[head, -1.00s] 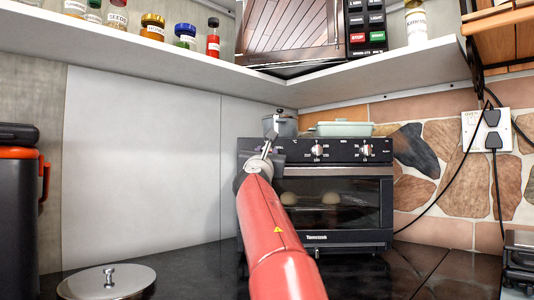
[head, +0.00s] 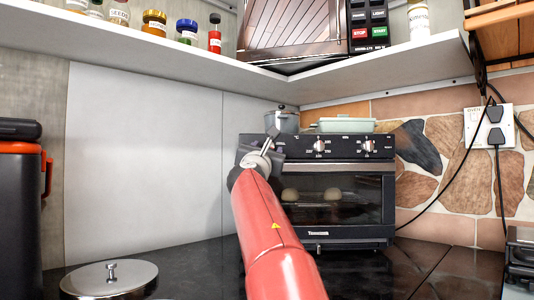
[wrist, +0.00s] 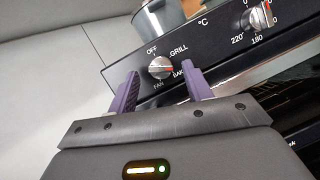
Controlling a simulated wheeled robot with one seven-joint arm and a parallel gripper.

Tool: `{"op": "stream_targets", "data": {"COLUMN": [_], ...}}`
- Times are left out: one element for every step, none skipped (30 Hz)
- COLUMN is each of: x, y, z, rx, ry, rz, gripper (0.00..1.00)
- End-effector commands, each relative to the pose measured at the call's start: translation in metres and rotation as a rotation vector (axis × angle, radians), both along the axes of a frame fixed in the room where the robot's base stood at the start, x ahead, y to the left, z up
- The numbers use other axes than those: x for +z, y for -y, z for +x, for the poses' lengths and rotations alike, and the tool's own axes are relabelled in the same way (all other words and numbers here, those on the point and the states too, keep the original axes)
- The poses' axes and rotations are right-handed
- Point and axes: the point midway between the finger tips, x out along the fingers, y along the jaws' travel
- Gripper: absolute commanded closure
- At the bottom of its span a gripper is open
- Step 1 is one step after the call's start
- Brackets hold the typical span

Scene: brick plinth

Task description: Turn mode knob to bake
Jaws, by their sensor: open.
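The mode knob (wrist: 161,68) is a round silver knob on the oven's black panel, with OFF, GRILL, BAKE and FAN printed around it. Its exact pointer direction is hard to read. In the wrist view my gripper (wrist: 163,88) is open, with one purple finger to the lower left of the knob and the other to its right, partly covering the BAKE label. I cannot tell whether either finger touches it. In the head view my gripper (head: 268,146) is at the left end of the panel of the black oven (head: 345,237) and hides the mode knob.
A temperature knob (wrist: 262,17) is right of the mode knob; another knob (head: 367,147) is farther right. A grey pot (head: 284,122) and a pale green dish (head: 343,126) stand on the oven. A white shelf (head: 170,52) is above. A lid (head: 109,281) lies front left.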

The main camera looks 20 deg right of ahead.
Motion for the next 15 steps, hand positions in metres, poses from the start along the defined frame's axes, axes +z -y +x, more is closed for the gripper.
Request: {"op": "stream_targets", "data": {"x": [-0.008,-0.011,-0.013,-0.015,-0.017,-0.019,-0.020,-0.021,-0.022,-0.023,-0.023,-0.024,-0.024,-0.024,-0.024], "y": [-0.006,-0.008,-0.012,-0.015,-0.017,-0.021,-0.023,-0.025,-0.028,-0.029,-0.031,-0.032,-0.032,-0.033,-0.033], "z": [-0.008,-0.012,-0.018,-0.022,-0.026,-0.031,-0.035,-0.038,-0.041,-0.044,-0.046,-0.048,-0.049,-0.050,-0.050], "rx": [0.004,0.005,0.005,0.004,0.004,0.006,0.005,0.004,0.004,0.005,0.005,0.004,0.004,0.002,0.002], "ry": [0.003,0.002,0.002,0.002,0.003,0.001,0.002,0.002,0.000,0.000,0.001,0.000,0.000,0.000,0.000], "rz": [0.000,0.001,0.001,0.001,0.000,0.001,0.001,0.001,0.001,0.000,0.001,0.001,0.001,0.000,0.000], "gripper": [0.50,0.50,0.50,0.50,0.50,0.50,0.50,0.50,0.50,0.50,0.50,0.50,0.50,0.50,0.50]}}
